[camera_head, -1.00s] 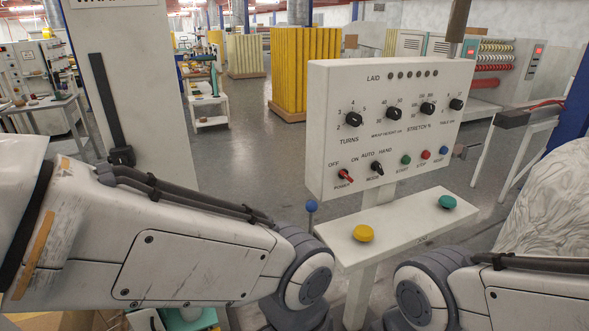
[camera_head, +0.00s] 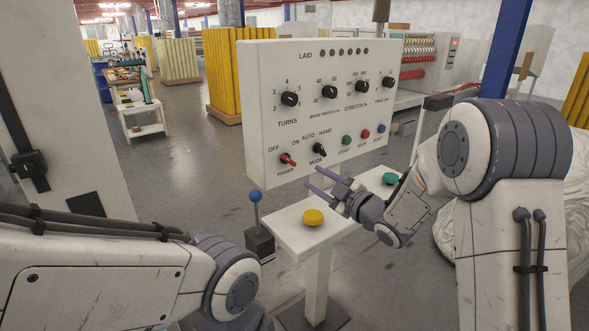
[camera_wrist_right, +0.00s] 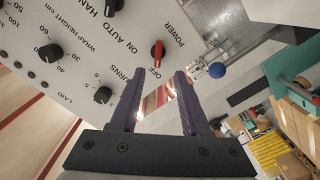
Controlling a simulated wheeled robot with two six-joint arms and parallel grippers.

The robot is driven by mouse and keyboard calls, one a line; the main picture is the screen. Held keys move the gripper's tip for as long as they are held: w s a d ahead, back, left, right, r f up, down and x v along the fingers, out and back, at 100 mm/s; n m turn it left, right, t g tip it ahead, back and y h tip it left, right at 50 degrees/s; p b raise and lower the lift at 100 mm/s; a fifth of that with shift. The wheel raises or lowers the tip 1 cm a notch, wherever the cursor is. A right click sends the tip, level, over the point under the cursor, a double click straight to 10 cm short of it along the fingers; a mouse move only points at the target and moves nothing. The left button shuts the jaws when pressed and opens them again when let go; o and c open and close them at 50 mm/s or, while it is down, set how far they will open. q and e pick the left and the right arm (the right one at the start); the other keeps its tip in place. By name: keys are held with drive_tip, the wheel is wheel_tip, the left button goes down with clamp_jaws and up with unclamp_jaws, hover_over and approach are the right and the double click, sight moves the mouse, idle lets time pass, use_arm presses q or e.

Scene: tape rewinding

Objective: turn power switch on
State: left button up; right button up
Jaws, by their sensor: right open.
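The power switch is a red knob (camera_head: 288,159) at the lower left of the white control panel (camera_head: 262,100), between the labels OFF and ON. Its pointer leans toward OFF. My right gripper (camera_head: 312,177) is open and empty, its purple fingers pointing at the panel from just below and right of the knob, apart from it. In the right wrist view the red knob (camera_wrist_right: 157,52) lies ahead of the gap between the fingertips (camera_wrist_right: 157,75), with OFF on the near side. My left arm shows at the lower left; its gripper is out of view.
The black mode knob (camera_head: 319,150) sits right of the power switch. Below the panel a shelf bears a yellow button (camera_head: 313,217) and a green button (camera_head: 390,178). A blue-topped lever (camera_head: 255,196) stands left of the shelf.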

sight(291, 162)
drive_tip(key=p+x, duration=0.2)
drive_tip(key=x, duration=0.8)
drive_tip(key=shift+w+a+r, duration=0.1)
drive_tip(key=shift+a+r, duration=0.05)
clamp_jaws()
